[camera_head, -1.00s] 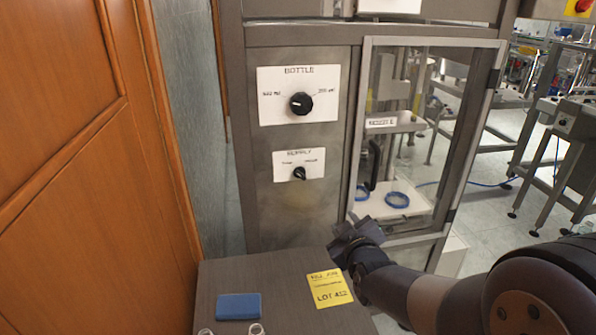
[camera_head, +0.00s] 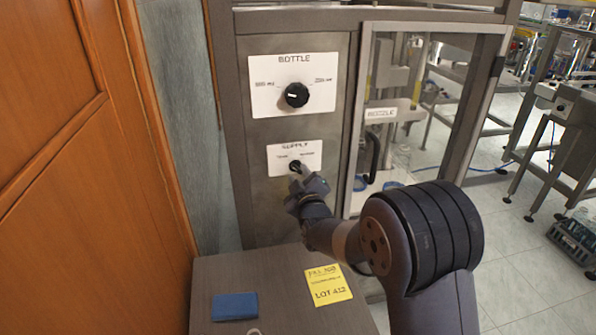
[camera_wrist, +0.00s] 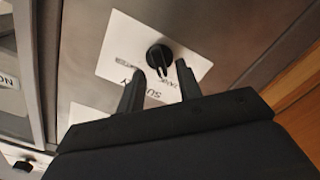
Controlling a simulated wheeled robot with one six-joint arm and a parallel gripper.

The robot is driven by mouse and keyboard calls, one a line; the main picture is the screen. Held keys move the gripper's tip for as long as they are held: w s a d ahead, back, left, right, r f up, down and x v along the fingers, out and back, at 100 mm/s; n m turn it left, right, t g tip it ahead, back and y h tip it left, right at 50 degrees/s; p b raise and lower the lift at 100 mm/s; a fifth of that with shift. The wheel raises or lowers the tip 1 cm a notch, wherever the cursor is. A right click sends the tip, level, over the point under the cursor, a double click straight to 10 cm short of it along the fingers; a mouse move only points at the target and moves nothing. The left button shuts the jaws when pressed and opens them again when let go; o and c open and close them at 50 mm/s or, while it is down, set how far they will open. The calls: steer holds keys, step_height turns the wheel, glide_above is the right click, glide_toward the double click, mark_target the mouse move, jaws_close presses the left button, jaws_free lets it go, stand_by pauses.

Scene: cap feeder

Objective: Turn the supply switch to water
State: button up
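The supply switch (camera_head: 295,165) is a small black knob on a white plate labelled SUPPLY (camera_head: 311,152), on the steel machine front. Its two position labels are too blurred to read with certainty. The knob (camera_wrist: 159,57) also shows in the wrist view, just ahead of my fingertips. My gripper (camera_head: 304,183) is just below and in front of the plate in the head view. In the wrist view my gripper (camera_wrist: 158,74) is open, its two fingers apart with nothing between them, and the knob lies beyond the gap. I cannot tell if either finger touches it.
A BOTTLE plate with a larger black knob (camera_head: 297,95) is above. A framed clear door (camera_head: 362,120) with a black handle (camera_head: 372,158) is to the right. Below is a grey table (camera_head: 270,270) with a blue block (camera_head: 235,306) and a yellow note (camera_head: 328,286). A wooden door (camera_head: 60,180) is left.

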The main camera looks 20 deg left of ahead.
steer(key=shift+x, duration=0.8)
steer(key=shift+c, duration=0.5)
jaws_close()
